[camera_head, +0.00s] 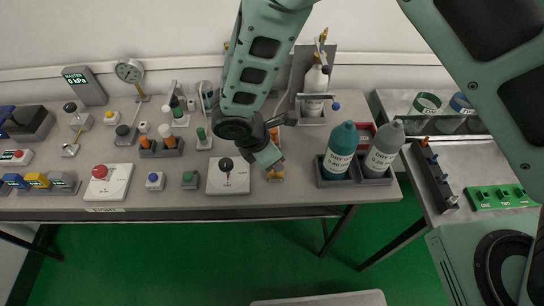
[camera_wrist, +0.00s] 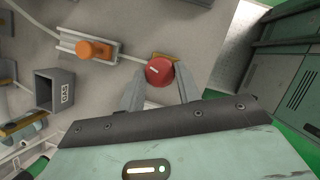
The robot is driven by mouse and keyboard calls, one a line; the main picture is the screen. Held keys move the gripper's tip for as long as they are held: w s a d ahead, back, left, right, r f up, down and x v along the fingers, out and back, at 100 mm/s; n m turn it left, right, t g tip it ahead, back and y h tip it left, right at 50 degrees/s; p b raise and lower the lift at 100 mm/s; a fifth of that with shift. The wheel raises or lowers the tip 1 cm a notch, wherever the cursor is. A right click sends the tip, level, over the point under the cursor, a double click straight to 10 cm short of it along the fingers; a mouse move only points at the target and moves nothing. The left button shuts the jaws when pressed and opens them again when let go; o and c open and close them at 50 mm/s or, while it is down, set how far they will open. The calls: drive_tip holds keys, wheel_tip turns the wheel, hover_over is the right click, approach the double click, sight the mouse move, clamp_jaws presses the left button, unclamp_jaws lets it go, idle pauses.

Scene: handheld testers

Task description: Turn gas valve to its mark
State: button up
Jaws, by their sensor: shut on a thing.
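A round red knob (camera_wrist: 160,72) with a short white line on its face sits on a small yellow base (camera_wrist: 163,55) in the wrist view. I take it for the gas valve. The white line lies left of the knob's middle. My gripper (camera_wrist: 160,88) is shut on the knob, one finger on each side. In the head view my gripper (camera_head: 272,166) reaches down to the yellow base (camera_head: 276,177) near the bench's front edge and hides the knob. I cannot make out a target mark.
An orange part on a grey bracket (camera_wrist: 90,46) and a grey box labelled GAS (camera_wrist: 56,91) are close by. A white panel with a black knob (camera_head: 228,184) stands left of my gripper. Teal (camera_head: 340,142) and grey (camera_head: 384,146) bottles stand right, in a dark holder.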

drive_tip(key=shift+s+n+t+y+b, duration=0.1)
drive_tip(key=shift+n+t+y+b, duration=0.35)
drive_tip(key=shift+n, duration=1.15)
drive_tip(key=o, duration=1)
drive_tip(key=shift+c, duration=0.2)
drive_tip(key=shift+r, duration=0.1)
drive_tip(key=v, duration=1.7)
drive_tip(key=shift+s, duration=0.25)
drive_tip(key=shift+a, duration=0.1)
drive_tip(key=s+d+r+m+g+y, duration=0.1)
drive_tip(key=s+d+r+m+y, duration=0.1)
drive_tip(key=s+d+m, duration=0.4)
drive_tip(key=s+d+r+m+g+y, duration=0.1)
drive_tip(key=s+d+r+m+g, duration=0.1)
drive_tip(key=s+d+m, duration=0.4)
drive_tip(key=d+m, duration=0.3)
drive_tip(key=m, duration=0.3)
drive_tip(key=shift+s+d+r+m+y, duration=0.2)
drive_tip(key=shift+d+r+m+y, duration=0.1)
drive_tip(key=shift+r+m+y, duration=0.1)
